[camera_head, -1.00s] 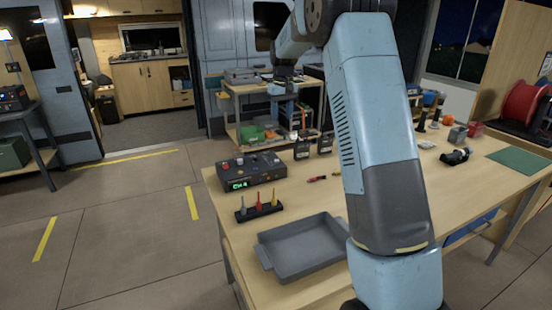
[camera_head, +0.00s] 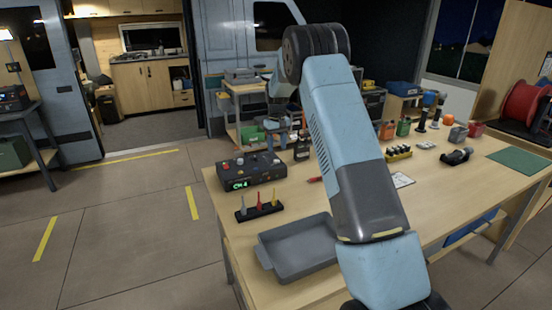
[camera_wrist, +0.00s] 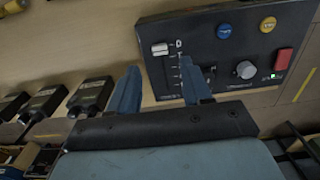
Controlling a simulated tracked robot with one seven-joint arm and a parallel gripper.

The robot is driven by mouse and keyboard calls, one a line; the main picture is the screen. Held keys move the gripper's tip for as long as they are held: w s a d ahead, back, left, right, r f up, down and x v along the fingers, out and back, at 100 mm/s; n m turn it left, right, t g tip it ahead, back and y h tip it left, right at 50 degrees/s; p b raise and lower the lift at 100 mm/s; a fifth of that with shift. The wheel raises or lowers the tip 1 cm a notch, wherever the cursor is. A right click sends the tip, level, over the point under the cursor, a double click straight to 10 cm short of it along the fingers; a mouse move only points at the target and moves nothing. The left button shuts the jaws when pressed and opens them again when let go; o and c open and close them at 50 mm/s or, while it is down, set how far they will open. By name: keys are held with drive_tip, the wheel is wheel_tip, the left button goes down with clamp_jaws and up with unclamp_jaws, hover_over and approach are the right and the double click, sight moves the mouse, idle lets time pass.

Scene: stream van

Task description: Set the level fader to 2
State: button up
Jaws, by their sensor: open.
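The dark control box (camera_head: 250,170) stands at the table's left back in the head view, with a green display reading CH 4. The wrist view shows its top panel (camera_wrist: 215,55) close up. The level fader's light cap (camera_wrist: 159,48) sits at the upper end of its slot, beside a mark that looks like 0. The other scale marks are too small or covered to read. My gripper (camera_wrist: 160,66) is open and empty, its two blue fingers apart.
The panel also has a blue button (camera_wrist: 223,31), a yellow button (camera_wrist: 267,24), a grey knob (camera_wrist: 245,69) and a red switch (camera_wrist: 283,59). Several black blocks (camera_wrist: 42,103) stand to the left in the wrist view. A grey tray (camera_head: 300,250) lies nearer on the table.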

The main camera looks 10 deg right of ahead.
sight(277, 162)
drive_tip(key=shift+f, duration=3.1)
drive_tip(key=shift+c, duration=0.2)
clamp_jaws()
